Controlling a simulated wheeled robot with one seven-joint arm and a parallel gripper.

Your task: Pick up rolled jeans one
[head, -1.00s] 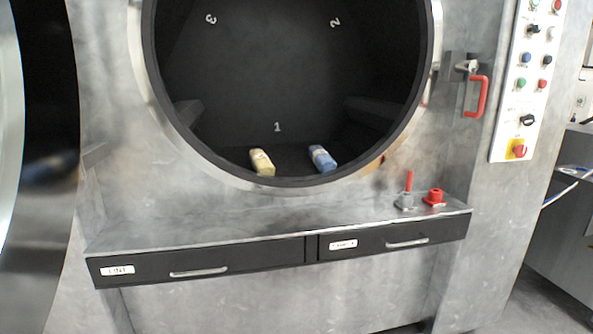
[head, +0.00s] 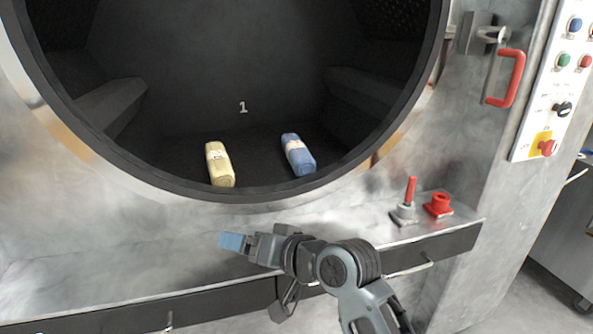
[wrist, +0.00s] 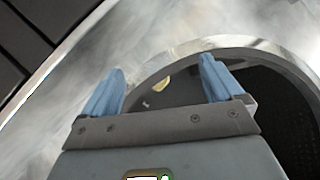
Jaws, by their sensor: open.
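Two rolled bundles lie inside the dark drum, near its front lip. The cream-yellow roll (head: 220,165) is on the left, and the blue roll (head: 298,155) is to its right; each has a pale band or label. My gripper (head: 231,241) is outside the drum, in front of and below its rim, apart from both rolls. In the wrist view my gripper (wrist: 162,66) has its two blue fingers spread wide with nothing between them. A small part of the cream-yellow roll (wrist: 162,83) shows beyond the fingers; the blue roll cannot be made out there.
The round drum rim (head: 250,196) curves in front of the rolls. A metal ledge (head: 120,265) runs below the opening. A red-handled lever (head: 407,205) and a red knob (head: 438,204) stand on its right. A red door handle (head: 510,78) juts out at right.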

